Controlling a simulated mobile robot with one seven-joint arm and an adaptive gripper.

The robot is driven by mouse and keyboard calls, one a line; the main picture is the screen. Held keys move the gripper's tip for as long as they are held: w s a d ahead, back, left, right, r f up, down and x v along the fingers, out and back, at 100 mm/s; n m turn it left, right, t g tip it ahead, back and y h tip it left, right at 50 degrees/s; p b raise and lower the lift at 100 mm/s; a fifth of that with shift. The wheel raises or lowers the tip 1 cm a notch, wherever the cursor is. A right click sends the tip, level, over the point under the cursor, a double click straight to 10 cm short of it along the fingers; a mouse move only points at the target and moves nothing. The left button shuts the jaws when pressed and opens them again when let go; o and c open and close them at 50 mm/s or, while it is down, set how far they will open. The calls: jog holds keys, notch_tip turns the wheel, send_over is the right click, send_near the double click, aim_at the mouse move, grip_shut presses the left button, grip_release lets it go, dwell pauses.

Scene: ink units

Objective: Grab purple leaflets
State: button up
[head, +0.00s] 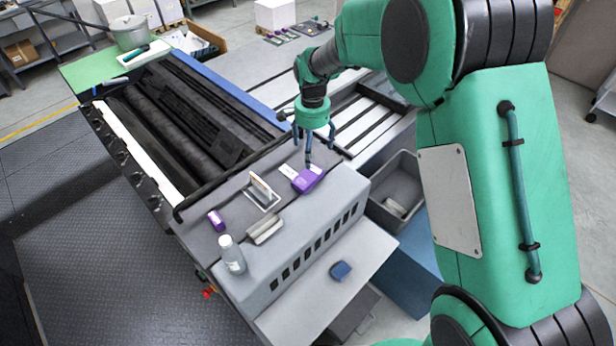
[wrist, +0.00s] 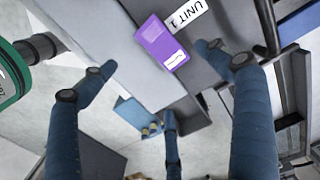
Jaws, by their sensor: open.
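The purple leaflets (head: 308,180) lie as a small stack on the grey top of the machine, near its right end. They also show in the wrist view (wrist: 158,45), with a white patch on the upper face. My gripper (head: 308,160) is open and points down just above the leaflets. In the wrist view my blue fingers (wrist: 155,62) are spread apart, with the leaflets seen between and beyond them. I cannot tell whether any finger touches them.
A white "UNIT 1" label (wrist: 187,15) lies beside the leaflets. A card holder (head: 262,192), a smaller purple item (head: 216,221), a pale block (head: 265,229) and a bottle (head: 231,255) stand to the left. A grey bin (head: 408,165) is at right.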

jog(key=shift+f, duration=0.15)
send_over(311, 178)
jog(key=f, duration=0.8)
jog(key=shift+w+f, duration=0.15)
jog(key=shift+w, duration=0.05)
jog(key=shift+f, duration=0.1)
jog(key=f, duration=0.3)
jog(key=shift+s+f, duration=0.15)
jog(key=shift+s, duration=0.05)
jog(key=shift+f, duration=0.85)
jog(key=c, duration=1.4)
jog(key=shift+o, duration=0.2)
